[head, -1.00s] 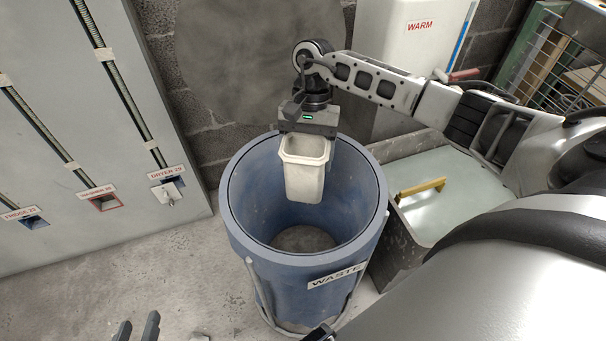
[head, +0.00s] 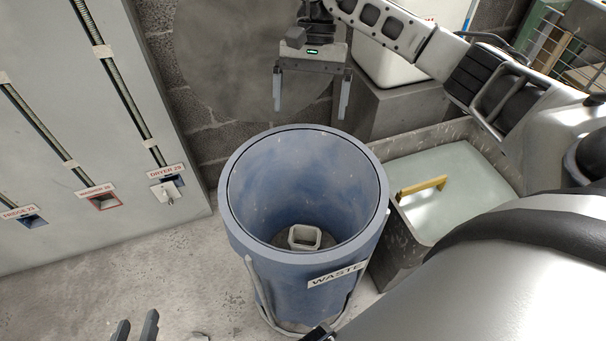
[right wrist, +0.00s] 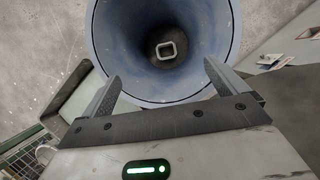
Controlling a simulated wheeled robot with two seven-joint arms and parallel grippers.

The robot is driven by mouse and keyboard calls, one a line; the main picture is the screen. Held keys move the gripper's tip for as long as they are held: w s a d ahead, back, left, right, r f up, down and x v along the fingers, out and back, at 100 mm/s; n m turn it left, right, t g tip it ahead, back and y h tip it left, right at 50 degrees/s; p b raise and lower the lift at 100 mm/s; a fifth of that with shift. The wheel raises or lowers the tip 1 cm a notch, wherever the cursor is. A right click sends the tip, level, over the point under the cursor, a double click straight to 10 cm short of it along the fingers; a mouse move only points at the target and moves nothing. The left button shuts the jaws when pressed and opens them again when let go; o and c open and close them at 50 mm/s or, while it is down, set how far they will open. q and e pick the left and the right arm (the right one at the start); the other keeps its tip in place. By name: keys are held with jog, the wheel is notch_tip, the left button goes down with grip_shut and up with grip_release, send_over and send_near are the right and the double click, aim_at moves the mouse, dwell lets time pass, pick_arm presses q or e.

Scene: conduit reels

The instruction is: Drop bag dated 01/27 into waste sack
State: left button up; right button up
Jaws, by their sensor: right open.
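The blue round waste bin (head: 240,235), labelled WASTE, stands on the floor in the middle of the head view. A pale open-topped container (head: 304,237) rests at the bottom inside it; it also shows in the right wrist view (right wrist: 165,50). No date can be read on it, and its lower part is hard to make out. My right gripper (head: 311,108) is open and empty, above and behind the bin's far rim. The right wrist view shows its fingers (right wrist: 160,75) spread apart. My left gripper (head: 136,326) shows only its two fingertips, apart, at the bottom edge.
A grey basin (head: 490,150) with a yellow handle (head: 421,187) stands right of the bin. A grey panel (head: 90,130) with labelled slots is at left. The floor left of the bin is mostly clear.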

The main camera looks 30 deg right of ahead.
jog(key=shift+v, duration=2.6)
